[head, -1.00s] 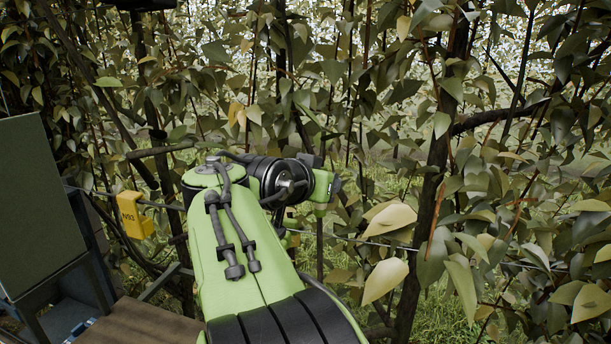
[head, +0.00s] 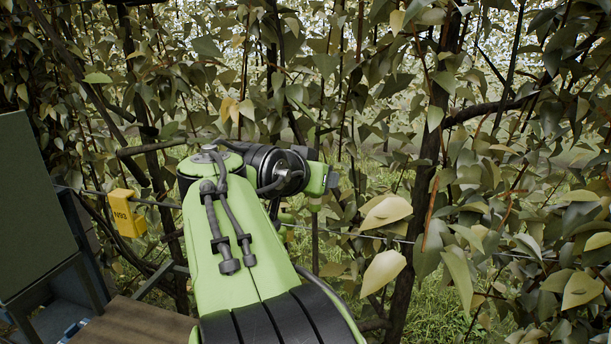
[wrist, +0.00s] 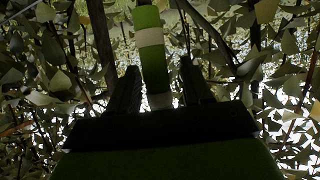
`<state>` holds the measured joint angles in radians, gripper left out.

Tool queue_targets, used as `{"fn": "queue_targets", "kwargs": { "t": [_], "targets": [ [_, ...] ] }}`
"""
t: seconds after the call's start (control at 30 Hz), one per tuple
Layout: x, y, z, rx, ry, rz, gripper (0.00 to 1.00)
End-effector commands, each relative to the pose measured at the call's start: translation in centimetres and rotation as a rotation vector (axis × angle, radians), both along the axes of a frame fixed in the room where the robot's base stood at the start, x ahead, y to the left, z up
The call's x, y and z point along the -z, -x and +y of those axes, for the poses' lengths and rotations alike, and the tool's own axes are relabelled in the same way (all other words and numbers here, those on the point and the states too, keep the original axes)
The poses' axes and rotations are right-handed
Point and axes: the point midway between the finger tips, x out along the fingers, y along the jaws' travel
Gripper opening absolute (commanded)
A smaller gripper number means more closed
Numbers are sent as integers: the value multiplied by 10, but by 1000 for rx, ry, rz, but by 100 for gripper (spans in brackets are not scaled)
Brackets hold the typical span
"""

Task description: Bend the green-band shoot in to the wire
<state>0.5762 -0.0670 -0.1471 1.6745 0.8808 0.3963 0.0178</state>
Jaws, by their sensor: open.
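The shoot with a green band and a pale stripe (wrist: 150,50) stands between the two dark fingers of my gripper (wrist: 157,80) in the wrist view. The fingers are apart, one on each side of it, and I cannot tell whether either touches it. In the head view my arm's end hides most of the gripper, and a thin upright stem shows below it. The wire (head: 400,239) runs across the row, in view to the right of my arm and, at the left, near the yellow tag.
A dark trunk (head: 420,190) and dense leaves stand to the right, with large pale leaves (head: 384,272) close to the wire. A dark green panel (head: 35,205) stands at far left.

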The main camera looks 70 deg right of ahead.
Motion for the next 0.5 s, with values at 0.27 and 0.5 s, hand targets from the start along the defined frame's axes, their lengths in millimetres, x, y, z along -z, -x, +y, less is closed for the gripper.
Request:
{"fn": "queue_targets", "kwargs": {
  "t": [0.27,0.5],
  "targets": [
    [-31,-4,65,-5,1,-6,50],
    [-52,-3,109,3,-2,-3,50]
  ]
}}
